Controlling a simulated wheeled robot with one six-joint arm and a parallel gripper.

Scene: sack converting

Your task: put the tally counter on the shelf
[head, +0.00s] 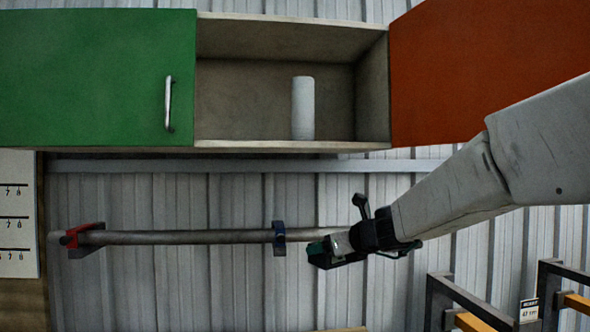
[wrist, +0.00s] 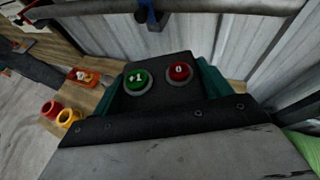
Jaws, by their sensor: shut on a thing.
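The tally counter (wrist: 157,68) is a dark box with a green "+1" button and a red "0" button. In the wrist view it sits between the two teal fingers of my gripper (wrist: 162,90), which is shut on it. In the head view my gripper (head: 330,250) is below the cabinets, by the right end of a grey pipe; the counter is hard to make out there. The shelf (head: 240,146) is the open middle compartment of the wall cabinet, above and left of my gripper. A white cylinder (head: 303,108) stands upright on its right half.
A green door (head: 90,80) and an orange-red door (head: 490,65) flank the compartment. The horizontal pipe (head: 180,237) has red and blue clamps. The shelf's left half is free. The wrist view shows an orange object (wrist: 85,77) and red (wrist: 51,109) and yellow (wrist: 68,118) rings below.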

